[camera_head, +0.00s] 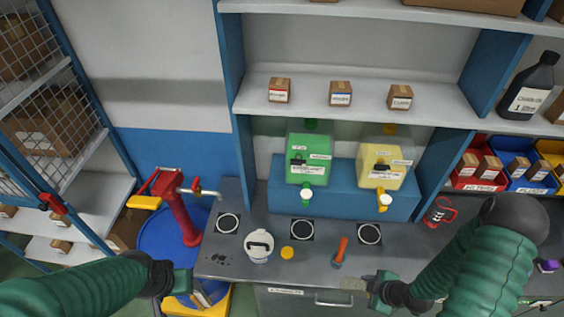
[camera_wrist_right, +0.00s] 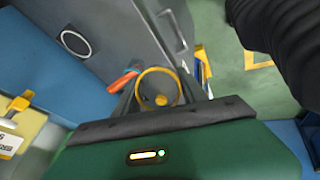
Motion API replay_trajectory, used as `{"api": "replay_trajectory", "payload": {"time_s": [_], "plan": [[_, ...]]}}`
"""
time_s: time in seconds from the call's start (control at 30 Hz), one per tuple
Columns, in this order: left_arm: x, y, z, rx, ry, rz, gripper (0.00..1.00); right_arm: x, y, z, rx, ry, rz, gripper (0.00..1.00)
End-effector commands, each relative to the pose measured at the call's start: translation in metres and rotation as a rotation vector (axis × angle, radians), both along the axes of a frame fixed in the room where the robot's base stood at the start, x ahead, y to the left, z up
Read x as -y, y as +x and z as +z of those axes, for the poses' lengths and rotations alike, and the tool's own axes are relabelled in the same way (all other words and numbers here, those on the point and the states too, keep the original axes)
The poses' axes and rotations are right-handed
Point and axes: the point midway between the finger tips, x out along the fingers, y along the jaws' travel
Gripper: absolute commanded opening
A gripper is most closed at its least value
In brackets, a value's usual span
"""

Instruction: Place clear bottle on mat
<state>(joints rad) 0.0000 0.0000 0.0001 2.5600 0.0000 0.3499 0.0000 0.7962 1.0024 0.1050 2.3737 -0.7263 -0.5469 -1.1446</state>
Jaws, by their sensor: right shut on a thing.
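My right gripper (camera_head: 372,286) is over the bench's front edge, shut on a small pale see-through thing (camera_head: 353,284) that I take for the clear bottle. In the right wrist view a yellow ring (camera_wrist_right: 158,69) shows at the gripper's jaws, probably the bottle's rim; the clear wall is hard to make out. Three dark square mats with white rings lie along the bench: left (camera_head: 228,222), middle (camera_head: 301,229) and right (camera_head: 369,234). No bottle stands on them. My left gripper (camera_head: 183,281) is at the lower left, away from the mats; its jaws are unclear.
Green (camera_head: 308,160) and yellow (camera_head: 383,166) dispensers overhang the back. A red pump (camera_head: 184,212) is left.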

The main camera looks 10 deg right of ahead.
Motion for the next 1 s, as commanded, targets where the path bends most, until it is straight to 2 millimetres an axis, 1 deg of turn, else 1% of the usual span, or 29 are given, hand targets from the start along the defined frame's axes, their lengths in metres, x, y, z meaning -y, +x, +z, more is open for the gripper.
{"api": "replay_trajectory", "payload": {"time_s": [0.03, 0.13, 0.23, 0.37, 0.47, 0.6, 0.7, 1.0], "plan": [[0.0, 0.0, 0.0, 0.0, 0.0, 0.0, 0.65, 0.011, 0.014, 0.013, 0.007, -0.003, -0.069, 0.03], [0.0, 0.0, 0.0, 0.0, 0.0, 0.0, 0.65, 0.02, 0.032, 0.034, 0.005, -0.001, -0.199, 0.03], [0.0, 0.0, 0.0, 0.0, 0.0, 0.0, 0.65, 0.023, 0.046, 0.055, 0.004, -0.002, -0.324, 0.03], [0.0, 0.0, 0.0, 0.0, 0.0, 0.0, 0.65, 0.018, 0.06, 0.084, 0.006, -0.003, -0.493, 0.03], [0.0, 0.0, 0.0, 0.0, 0.0, 0.0, 0.65, 0.007, 0.068, 0.106, 0.007, -0.003, -0.629, 0.03], [0.0, 0.0, 0.0, 0.0, 0.0, 0.0, 0.65, -0.019, 0.074, 0.133, 0.008, -0.002, -0.801, 0.03], [0.0, 0.0, 0.0, 0.0, 0.0, 0.0, 0.65, -0.038, 0.077, 0.148, 0.007, 0.001, -0.898, 0.03], [0.0, 0.0, 0.0, 0.0, 0.0, 0.0, 0.65, -0.083, 0.079, 0.175, 0.003, 0.001, -1.065, 0.03]]}}
